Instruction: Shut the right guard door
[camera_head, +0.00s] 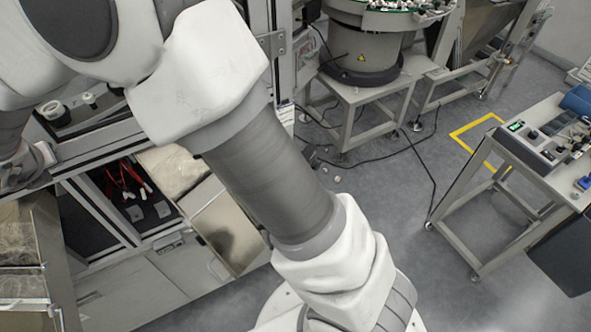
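The cell's frame (100,150) runs across the left of the view, largely covered by my own arm. An upright metal frame (284,70) with a bracket or hinge plate (272,43) stands just right of my arm. It may belong to the right guard door, but I cannot tell, nor how far any door stands open. No door handle is clearly visible. My arm rises from the bottom centre and bends over to the left edge, where its wrist end shows. My gripper's fingers are not visible.
Below the frame, an open compartment holds red-handled tools (125,180). A metal bin (228,228) is beside it. A bowl feeder (362,40) stands on a bench at the back. A wheeled cart (548,165) stands at right. Cables cross the otherwise open grey floor (385,220).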

